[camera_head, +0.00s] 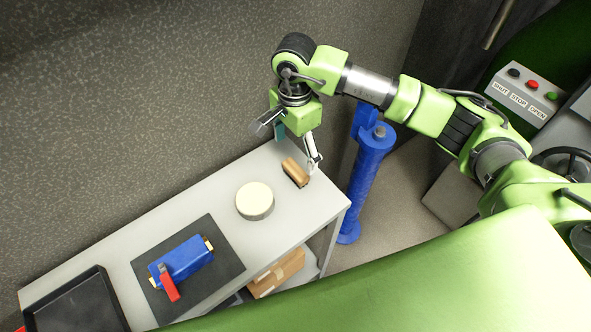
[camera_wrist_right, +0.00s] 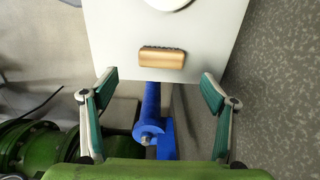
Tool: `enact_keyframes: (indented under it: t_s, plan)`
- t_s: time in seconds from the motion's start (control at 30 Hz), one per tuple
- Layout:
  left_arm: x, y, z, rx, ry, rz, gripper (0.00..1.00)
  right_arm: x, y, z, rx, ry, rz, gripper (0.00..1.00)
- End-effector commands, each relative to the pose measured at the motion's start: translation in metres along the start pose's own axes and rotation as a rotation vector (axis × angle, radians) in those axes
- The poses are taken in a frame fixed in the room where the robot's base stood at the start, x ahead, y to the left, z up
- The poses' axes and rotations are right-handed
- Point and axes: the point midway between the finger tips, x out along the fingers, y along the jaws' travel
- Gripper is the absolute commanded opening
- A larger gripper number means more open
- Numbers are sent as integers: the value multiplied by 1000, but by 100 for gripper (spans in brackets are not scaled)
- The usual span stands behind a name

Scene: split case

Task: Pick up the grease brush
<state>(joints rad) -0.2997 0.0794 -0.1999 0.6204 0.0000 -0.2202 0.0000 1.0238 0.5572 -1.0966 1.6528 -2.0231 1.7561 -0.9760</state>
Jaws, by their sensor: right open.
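The grease brush (camera_head: 295,172) is a small brown wooden block with dark bristles along one side. It lies near the far right end of the grey bench (camera_head: 215,195). In the right wrist view the brush (camera_wrist_right: 162,57) lies ahead of the fingertips, between their lines. My right gripper (camera_head: 289,144) is open and empty, with its fingers spread wide, by the bench's far end. One finger appears close to the brush in the head view; I cannot tell if they touch. The right wrist view shows both fingers of the gripper (camera_wrist_right: 158,82) apart. My left gripper is not in view.
A round cream-topped tin (camera_head: 255,199) stands near the brush. A blue valve (camera_head: 184,259) with a red handle lies on a dark mat (camera_head: 222,238). A black tray (camera_head: 75,305) is at lower left. A blue post (camera_head: 366,180) stands beside the bench end. A speckled wall is behind.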

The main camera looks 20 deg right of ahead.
Motion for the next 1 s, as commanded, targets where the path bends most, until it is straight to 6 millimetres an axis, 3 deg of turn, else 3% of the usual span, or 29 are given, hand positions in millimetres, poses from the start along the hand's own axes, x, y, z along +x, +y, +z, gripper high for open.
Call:
enact_keyframes:
  t_s: [0.13, 0.43, 0.7, 1.0]
  plan:
    - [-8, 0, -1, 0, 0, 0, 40, 25, 0, 1, 0, -3, 2, 78]
    - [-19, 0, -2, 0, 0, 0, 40, 49, 0, 0, 1, -4, 4, 78]
    - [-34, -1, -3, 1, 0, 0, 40, 87, -2, -2, 0, -4, 1, 78]
    - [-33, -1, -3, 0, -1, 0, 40, 92, -2, -2, -1, -4, -2, 76]
